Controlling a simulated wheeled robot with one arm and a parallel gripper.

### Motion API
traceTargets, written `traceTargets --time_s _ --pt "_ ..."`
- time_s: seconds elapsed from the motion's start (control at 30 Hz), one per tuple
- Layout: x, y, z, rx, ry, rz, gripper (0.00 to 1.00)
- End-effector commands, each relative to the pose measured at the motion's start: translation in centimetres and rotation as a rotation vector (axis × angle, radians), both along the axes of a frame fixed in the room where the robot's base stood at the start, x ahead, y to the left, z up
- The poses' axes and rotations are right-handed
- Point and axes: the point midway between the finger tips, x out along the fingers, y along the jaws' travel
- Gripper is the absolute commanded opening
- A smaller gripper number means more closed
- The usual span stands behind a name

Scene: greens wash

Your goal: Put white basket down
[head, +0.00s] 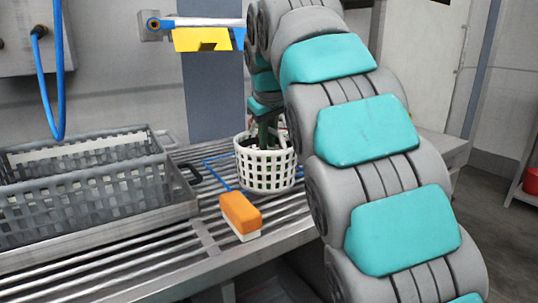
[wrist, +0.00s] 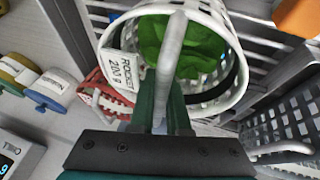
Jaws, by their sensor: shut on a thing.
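The white basket (head: 266,178) is upright, over the slatted metal bench, at the middle of the head view. I cannot tell whether its base touches the slats. In the wrist view the white basket (wrist: 243,72) fills the top middle. It holds green leaves (wrist: 190,45) and bears a white label (wrist: 121,72) reading "ROCKET". My gripper (wrist: 166,100) is shut on the basket's pale handle, which runs up the middle of the wrist view. In the head view my gripper (head: 266,130) is above the basket, its fingertips partly hidden by the rim.
A grey crate (head: 85,195) stands left on the slatted bench (head: 160,248). An orange and white block (head: 240,212) with a blue stick lies in front of the basket. The wrist view shows a blue spool-like thing (wrist: 50,97) and a red thing (wrist: 95,90) left of the basket.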

Motion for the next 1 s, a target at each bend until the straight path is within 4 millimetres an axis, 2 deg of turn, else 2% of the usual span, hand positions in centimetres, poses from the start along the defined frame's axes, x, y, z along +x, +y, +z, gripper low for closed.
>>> traceTargets --time_s 0.03,0.1,0.47,0.5,0.73,1.0 --pt "0.28 0.03 -1.09 0.0 0.0 0.0 0.0" --pt "0.51 0.07 -1.46 0.0 0.0 0.001 0.0" --pt "0.55 0.09 -1.65 0.0 0.001 0.001 0.0" --pt "0.55 0.09 -1.6 0.0 0.001 0.001 0.17" --pt "0.57 0.09 -1.59 0.0 0.001 0.001 0.43" --pt "0.57 0.09 -1.57 0.0 0.001 0.0 0.44"
